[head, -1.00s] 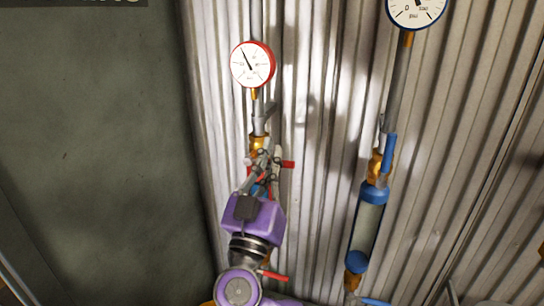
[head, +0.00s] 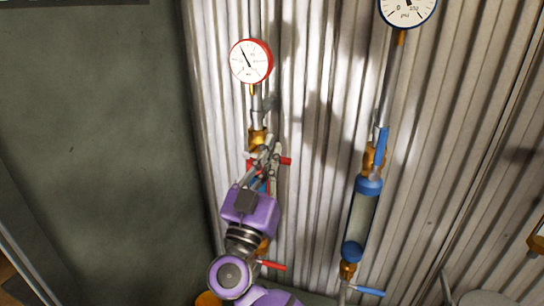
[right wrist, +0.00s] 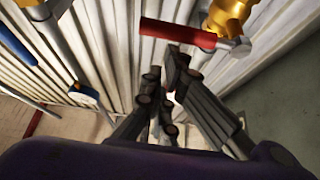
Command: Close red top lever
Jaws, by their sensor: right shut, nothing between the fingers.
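The red top lever (head: 285,161) juts out sideways from the brass valve (head: 257,140) on the left pipe, below the red-rimmed gauge (head: 251,61). My right gripper (head: 266,150) is in front of this valve and hides part of the lever. The right wrist view shows the red lever (right wrist: 178,33) lying across the pipe, beside the brass valve body (right wrist: 229,14). My right gripper's fingers (right wrist: 172,62) are together and empty, close to the lever. I cannot tell whether they touch it. My left gripper is not in view.
A lower red lever (head: 272,265) sticks out near my right arm. To the right, a second pipe carries an upright blue lever (head: 382,141), a blue-capped cylinder (head: 361,220) and a lower blue lever (head: 369,291). A corrugated metal wall (head: 460,150) stands behind.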

